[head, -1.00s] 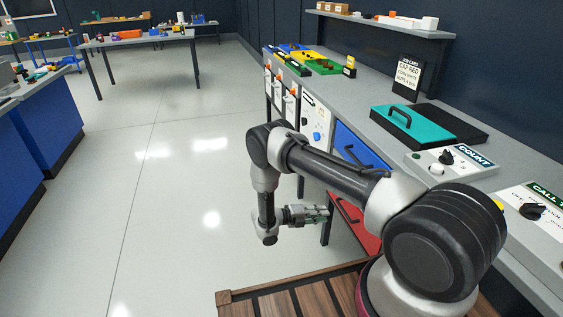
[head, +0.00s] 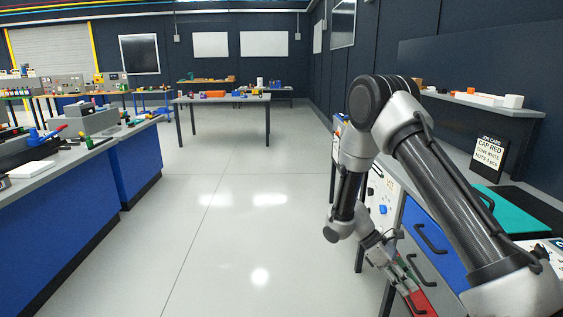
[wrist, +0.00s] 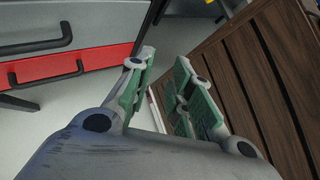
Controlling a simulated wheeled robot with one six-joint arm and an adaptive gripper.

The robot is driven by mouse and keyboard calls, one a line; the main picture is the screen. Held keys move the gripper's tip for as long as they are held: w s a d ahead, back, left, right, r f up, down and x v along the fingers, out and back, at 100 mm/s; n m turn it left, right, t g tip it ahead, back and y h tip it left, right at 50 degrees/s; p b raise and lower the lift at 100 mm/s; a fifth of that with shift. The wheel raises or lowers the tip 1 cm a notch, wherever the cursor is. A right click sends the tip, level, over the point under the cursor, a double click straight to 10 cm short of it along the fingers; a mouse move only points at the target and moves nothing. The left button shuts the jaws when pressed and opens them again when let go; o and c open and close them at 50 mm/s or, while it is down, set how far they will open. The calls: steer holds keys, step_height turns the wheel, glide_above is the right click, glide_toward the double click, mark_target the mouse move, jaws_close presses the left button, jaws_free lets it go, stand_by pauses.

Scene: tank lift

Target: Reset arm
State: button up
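My arm is folded on the right of the head view, with its elbow raised and its wrist hanging down. My gripper (head: 408,285) points down and to the right, in front of the red drawer (head: 422,304). In the wrist view my gripper (wrist: 160,85) shows two green-padded fingers with a clear gap between them. Nothing is between the fingers. The red drawer front (wrist: 75,65) with its black handle is left of the fingers, apart from them.
A blue drawer (head: 430,240) is in the right bench. A wooden slatted surface (wrist: 255,75) lies right of the gripper. Blue benches (head: 70,210) line the left. The middle floor (head: 220,220) is clear.

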steer(key=s+r+m+t+y, duration=0.2)
steer(key=s+r, duration=0.4)
steer(key=r, duration=0.5)
steer(key=s+d+r+m+t+y, duration=0.1)
steer(key=s+r+m+t+y, duration=0.2)
steer(key=r, duration=0.8)
steer(key=s+r+m+t+y, duration=0.3)
steer(key=s+r+m+t, duration=0.3)
steer(key=r, duration=0.5)
steer(key=s+m, duration=0.1)
steer(key=s, duration=0.1)
steer(key=shift+s+d+r, duration=0.15)
steer(key=shift+s+r, duration=0.25)
